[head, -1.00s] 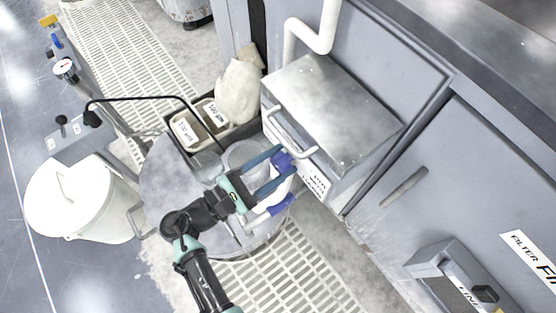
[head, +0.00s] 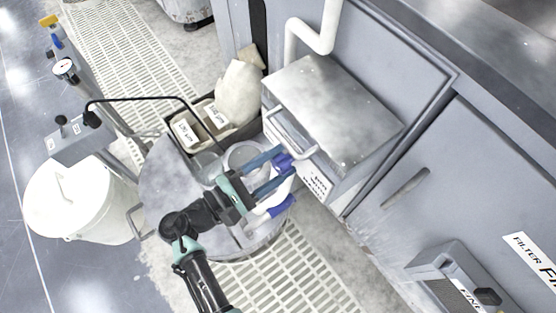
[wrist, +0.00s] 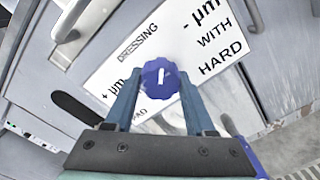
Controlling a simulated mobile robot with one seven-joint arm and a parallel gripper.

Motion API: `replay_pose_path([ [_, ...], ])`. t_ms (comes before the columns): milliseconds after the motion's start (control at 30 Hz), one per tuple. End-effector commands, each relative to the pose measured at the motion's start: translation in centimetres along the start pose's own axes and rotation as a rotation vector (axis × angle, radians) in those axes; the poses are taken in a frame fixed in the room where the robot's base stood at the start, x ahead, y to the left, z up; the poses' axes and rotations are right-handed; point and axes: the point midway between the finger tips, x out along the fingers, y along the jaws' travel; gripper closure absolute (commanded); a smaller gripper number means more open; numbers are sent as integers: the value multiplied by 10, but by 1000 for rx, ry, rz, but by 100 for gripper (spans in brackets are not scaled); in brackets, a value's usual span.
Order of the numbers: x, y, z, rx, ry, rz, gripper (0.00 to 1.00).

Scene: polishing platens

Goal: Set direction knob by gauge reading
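The blue direction knob (wrist: 160,76) is on a white label plate (wrist: 217,37) with "+ µm" at left and "- µm" at right. Its white mark stands nearly upright in the wrist view. In the head view the knob (head: 283,161) shows partly, at the front of the grey cabinet. My gripper (wrist: 160,88) has its two blue fingers on either side of the knob, seemingly with narrow gaps. In the head view my gripper (head: 284,166) reaches the knob from the left. A round white-faced gauge (head: 64,67) stands at upper left; its reading is too small to tell.
A round grey platen (head: 168,185) lies under my arm. A tray (head: 174,119) with labelled boxes and a beige cloth (head: 238,92) is behind it. A white bucket (head: 60,205) stands left. A bent black rod (head: 140,99) crosses above. A metal shelf (head: 335,105) overhangs right of the knob.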

Motion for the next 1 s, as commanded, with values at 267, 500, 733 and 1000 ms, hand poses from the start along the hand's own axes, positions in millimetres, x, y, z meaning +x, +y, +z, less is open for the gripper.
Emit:
replay_pose_path([
  [267, 0, 0, 0, -2, 1, 0, 16],
  [500, 0, 0, 0, -2, 0, 0, 16],
  [733, -9, 1, 0, -2, 3, 3, 16],
  [1000, -64, 2, -1, -2, 5, 6, 16],
])
